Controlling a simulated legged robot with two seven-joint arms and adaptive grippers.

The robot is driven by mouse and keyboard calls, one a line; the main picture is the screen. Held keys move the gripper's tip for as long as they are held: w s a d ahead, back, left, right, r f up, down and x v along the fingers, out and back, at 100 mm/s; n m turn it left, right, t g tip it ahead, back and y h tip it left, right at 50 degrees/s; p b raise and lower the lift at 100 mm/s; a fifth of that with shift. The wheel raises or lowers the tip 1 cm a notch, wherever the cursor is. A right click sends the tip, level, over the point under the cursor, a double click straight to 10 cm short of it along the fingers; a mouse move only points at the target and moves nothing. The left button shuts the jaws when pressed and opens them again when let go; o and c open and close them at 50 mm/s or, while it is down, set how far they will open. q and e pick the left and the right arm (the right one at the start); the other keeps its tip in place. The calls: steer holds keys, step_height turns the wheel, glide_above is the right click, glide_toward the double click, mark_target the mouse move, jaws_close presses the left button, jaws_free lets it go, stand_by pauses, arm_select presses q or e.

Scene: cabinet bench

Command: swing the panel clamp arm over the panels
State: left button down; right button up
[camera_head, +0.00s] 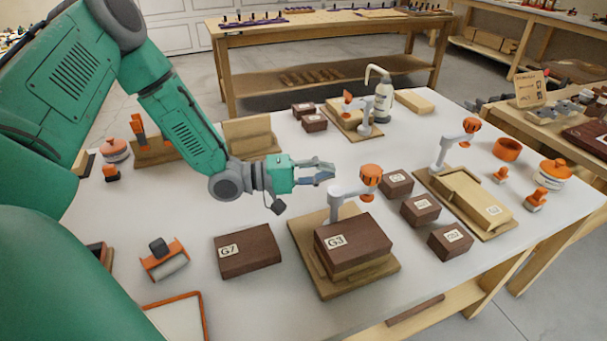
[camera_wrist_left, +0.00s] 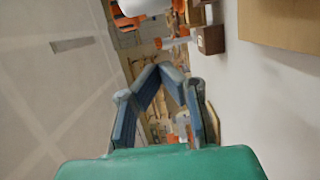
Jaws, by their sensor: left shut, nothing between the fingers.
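The panel clamp arm (camera_head: 352,188) is grey-white with an orange knob (camera_head: 371,173). It rises from a post at the back of a wooden jig (camera_head: 309,225) and points right, along the back side of the stacked panels rather than across their top. The dark top panel, labelled G3 (camera_head: 355,238), lies on lighter wood in the jig. My left gripper (camera_head: 333,172) is shut and empty, just left of the knob and behind the post; I cannot tell whether it touches the arm. Its closed fingertips show in the left wrist view (camera_wrist_left: 160,68), with white and orange parts at the top. My right gripper is not in view.
Panel G7 (camera_head: 247,251) lies left of the jig. Several dark blocks (camera_head: 420,209) lie to its right, before a second jig with a clamp (camera_head: 455,146). A bottle (camera_head: 383,98) stands behind. The table front is partly clear.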

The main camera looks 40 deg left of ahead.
mark_target(353, 191)
arm_select(q)
steer(key=x, duration=0.3)
steer(key=shift+d, duration=0.45)
steer(key=shift+s+d, duration=0.45)
steer(key=shift+d, duration=0.05)
steer(key=shift+s+d, duration=0.15)
steer(key=shift+s, duration=0.1)
steer(key=shift+s+f, duration=0.15)
steer(key=shift+s, duration=0.15)
